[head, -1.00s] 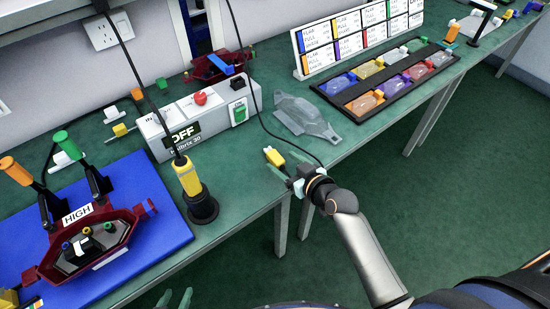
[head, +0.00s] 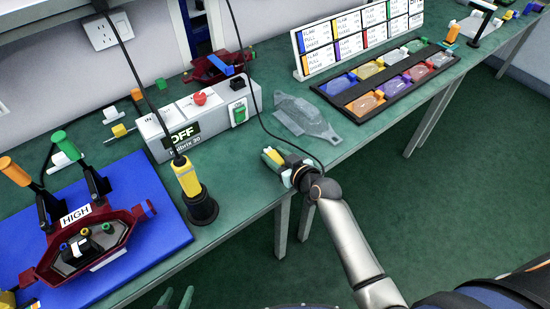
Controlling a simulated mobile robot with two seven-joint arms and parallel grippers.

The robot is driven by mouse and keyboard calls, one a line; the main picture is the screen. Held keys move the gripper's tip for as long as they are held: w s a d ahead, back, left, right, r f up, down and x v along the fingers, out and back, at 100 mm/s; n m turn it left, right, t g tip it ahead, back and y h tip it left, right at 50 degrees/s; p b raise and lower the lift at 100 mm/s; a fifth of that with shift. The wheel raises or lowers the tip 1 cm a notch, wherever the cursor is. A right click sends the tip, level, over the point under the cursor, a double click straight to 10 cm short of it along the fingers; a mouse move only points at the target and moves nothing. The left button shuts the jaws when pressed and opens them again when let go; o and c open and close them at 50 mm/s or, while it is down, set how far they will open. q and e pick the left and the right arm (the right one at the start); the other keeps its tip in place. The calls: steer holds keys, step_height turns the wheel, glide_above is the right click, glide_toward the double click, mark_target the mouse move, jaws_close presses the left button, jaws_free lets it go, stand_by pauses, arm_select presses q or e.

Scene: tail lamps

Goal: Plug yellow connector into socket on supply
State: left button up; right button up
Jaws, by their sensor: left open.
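The yellow connector (head: 272,156) lies near the table's front edge, with a black cable running close by. My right gripper (head: 276,160) reaches it from the front right. Its fingers are around or right beside the connector, and I cannot tell whether they grip it. The grey supply box (head: 208,122) stands behind and to the left, with an OFF display, a red knob, a green part on its front and a black block (head: 237,83) on top at the right. I cannot tell which part is the socket. My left gripper (head: 176,298) is open and empty at the bottom edge, its fingertips just in view.
A yellow and black tool (head: 187,178) stands upright in a black holder in front of the supply. A red lamp fixture (head: 90,240) sits on a blue mat at the left. A clear housing (head: 305,117) and a black tray of coloured lamps (head: 352,106) lie to the right.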

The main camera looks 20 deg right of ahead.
arm_select(q)
steer(key=shift+a, duration=0.1)
arm_select(e)
jaws_close()
steer(key=shift+r, duration=0.15)
